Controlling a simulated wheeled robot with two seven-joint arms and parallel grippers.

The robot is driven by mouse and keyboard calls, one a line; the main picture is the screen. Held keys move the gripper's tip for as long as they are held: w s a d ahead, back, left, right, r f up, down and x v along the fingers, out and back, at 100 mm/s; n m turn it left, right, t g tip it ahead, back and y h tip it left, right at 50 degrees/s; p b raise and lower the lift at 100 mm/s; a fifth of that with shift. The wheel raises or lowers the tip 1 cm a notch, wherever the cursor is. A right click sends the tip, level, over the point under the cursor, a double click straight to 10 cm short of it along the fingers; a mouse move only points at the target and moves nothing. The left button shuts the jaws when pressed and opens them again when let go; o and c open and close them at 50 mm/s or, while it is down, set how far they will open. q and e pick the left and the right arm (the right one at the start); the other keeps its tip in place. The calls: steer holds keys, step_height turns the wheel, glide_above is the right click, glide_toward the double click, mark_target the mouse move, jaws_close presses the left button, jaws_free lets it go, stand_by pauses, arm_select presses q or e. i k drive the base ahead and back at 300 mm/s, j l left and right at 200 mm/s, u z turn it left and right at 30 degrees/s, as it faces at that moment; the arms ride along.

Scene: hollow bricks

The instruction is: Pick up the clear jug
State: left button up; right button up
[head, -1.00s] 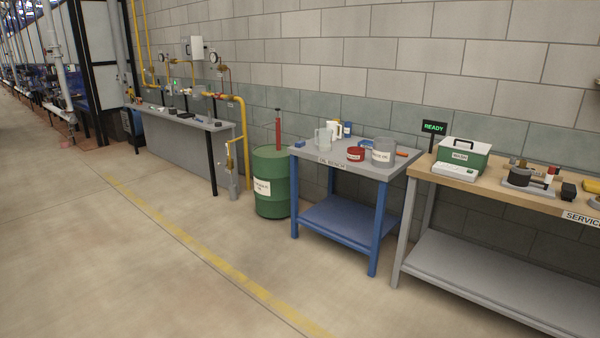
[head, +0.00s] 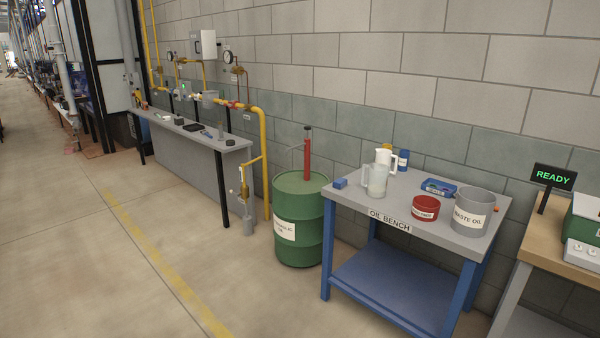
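The clear jug (head: 376,181) stands upright near the front left of the oil bench (head: 398,205), a grey-topped table with blue legs. Its handle is on its left side. A white jug (head: 384,157) stands just behind it and is partly hidden by it. Neither of my grippers shows in the head view.
The floor (head: 150,270) in front is clear.

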mark_target(378, 174)
steer(key=i+j+z, duration=0.1)
steer(key=i+z, duration=0.2)
steer(key=i, duration=0.25)
steer(key=i+j+z, duration=0.25)
steer(key=i, duration=0.25)
steer(key=i+j+z, duration=0.3)
steer(key=i, duration=0.25)
steer(key=i+j+z, duration=0.2)
steer(key=i+z, duration=0.2)
steer(key=i+j+z, duration=0.25)
steer(key=z, duration=0.15)
steer(key=i+j+z, duration=0.25)
steer(key=j+z, duration=0.15)
steer(key=i+j+z, duration=0.2)
steer(key=j+z, duration=0.2)
steer(key=j, duration=0.15)
steer(key=i+j+z, duration=0.1)
steer(key=j, duration=0.25)
steer(key=i+j+z, duration=0.1)
steer(key=i+j, duration=0.15)
steer(key=j, duration=0.15)
